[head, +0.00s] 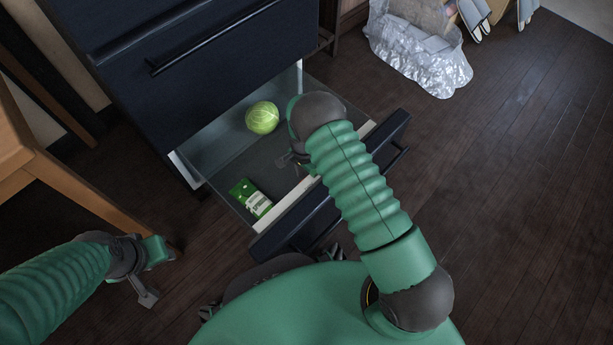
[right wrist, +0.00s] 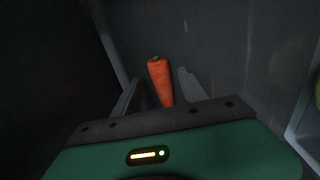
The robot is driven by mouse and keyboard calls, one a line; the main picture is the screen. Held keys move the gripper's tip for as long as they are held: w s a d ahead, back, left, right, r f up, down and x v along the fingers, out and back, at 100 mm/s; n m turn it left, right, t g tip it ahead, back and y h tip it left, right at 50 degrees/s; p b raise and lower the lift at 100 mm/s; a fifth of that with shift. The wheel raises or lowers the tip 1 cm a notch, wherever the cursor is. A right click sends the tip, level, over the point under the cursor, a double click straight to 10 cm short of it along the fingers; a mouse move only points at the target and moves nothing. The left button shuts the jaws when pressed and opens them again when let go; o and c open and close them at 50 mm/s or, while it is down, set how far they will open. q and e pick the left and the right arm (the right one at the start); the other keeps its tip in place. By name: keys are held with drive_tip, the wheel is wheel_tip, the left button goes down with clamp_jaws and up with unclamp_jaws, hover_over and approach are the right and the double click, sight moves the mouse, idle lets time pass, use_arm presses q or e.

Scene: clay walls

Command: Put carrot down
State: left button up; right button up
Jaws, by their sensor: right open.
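An orange carrot (right wrist: 160,80) shows in the right wrist view, between the two fingers of my right gripper (right wrist: 160,84). The fingers are apart, with a gap on each side of the carrot. The carrot appears to lie on the grey inside of the open drawer (head: 222,178). In the head view my right arm reaches into the drawer and hides the carrot; the right gripper (head: 297,160) is only partly visible. My left gripper (head: 148,294) hangs at the lower left, away from the drawer, and its finger opening is unclear.
A green cabbage (head: 262,118) and a green-and-white packet (head: 251,199) lie in the drawer. The dark cabinet (head: 200,65) stands behind it. A wooden table (head: 60,175) is at the left, and a clear plastic bag (head: 420,55) stands at the back. The right floor is clear.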

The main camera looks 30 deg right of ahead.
drive_tip(key=s+a+r+n+t+p, duration=0.1)
drive_tip(key=s+r+n+p, duration=0.25)
drive_tip(key=r, duration=1.05)
drive_tip(key=s+a+r+n+t+p, duration=0.15)
drive_tip(key=r+n+p, duration=0.25)
drive_tip(key=r, duration=1)
drive_tip(key=s+a+r+n, duration=0.2)
drive_tip(key=s+r+n, duration=0.4)
drive_tip(key=s, duration=0.5)
drive_tip(key=shift+r+n+t, duration=0.25)
drive_tip(key=shift+n+t, duration=0.2)
